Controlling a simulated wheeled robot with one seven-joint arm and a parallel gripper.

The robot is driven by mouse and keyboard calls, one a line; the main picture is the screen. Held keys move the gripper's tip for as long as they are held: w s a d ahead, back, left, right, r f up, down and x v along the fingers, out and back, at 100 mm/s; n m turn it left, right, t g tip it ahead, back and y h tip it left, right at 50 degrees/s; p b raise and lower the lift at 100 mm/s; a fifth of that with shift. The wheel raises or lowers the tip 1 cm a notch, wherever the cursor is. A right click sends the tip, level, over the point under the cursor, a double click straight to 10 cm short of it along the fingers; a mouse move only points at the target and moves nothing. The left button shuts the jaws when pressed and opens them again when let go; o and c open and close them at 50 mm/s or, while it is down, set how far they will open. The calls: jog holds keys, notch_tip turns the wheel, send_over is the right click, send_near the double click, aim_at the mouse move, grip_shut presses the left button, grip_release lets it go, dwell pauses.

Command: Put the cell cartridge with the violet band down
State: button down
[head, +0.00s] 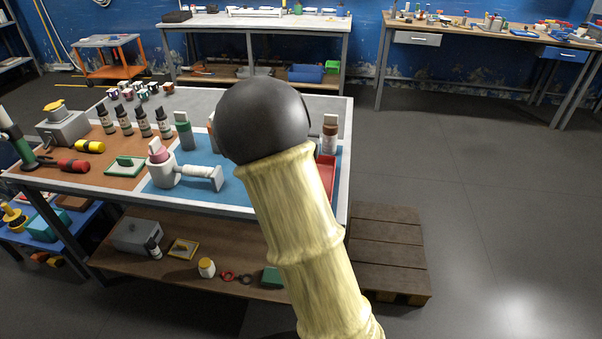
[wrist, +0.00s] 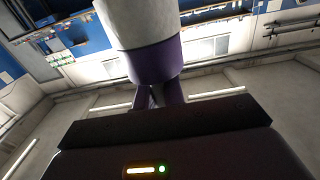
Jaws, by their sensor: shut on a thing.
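In the wrist view my gripper (wrist: 157,96) is shut on the cell cartridge with the violet band (wrist: 155,62). The cartridge is a white cylinder with a violet band at its near end, and its far end runs out of the picture at the top. In the head view my pale yellow arm with its dark rounded joint covers the middle, and neither my gripper nor the held cartridge can be made out there. No surface shows touching the cartridge.
The workbench has a blue mat (head: 219,194) with a white stand with a pink top (head: 161,165). A red tray (head: 327,173) is partly behind my arm. Dark bottles (head: 125,119) stand on the brown left part. A wooden pallet (head: 386,246) lies right of the bench; the right floor is clear.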

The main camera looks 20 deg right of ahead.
notch_tip(320, 180, down, 5)
jog(key=shift+w+a+f, duration=0.1)
jog(key=shift+w+f, duration=0.05)
jog(key=shift+f, duration=1.9)
jog(key=shift+b, duration=0.3)
jog(key=shift+f, duration=0.2)
jog(key=c, duration=1.5)
grip_release()
jog(key=shift+r, duration=0.15)
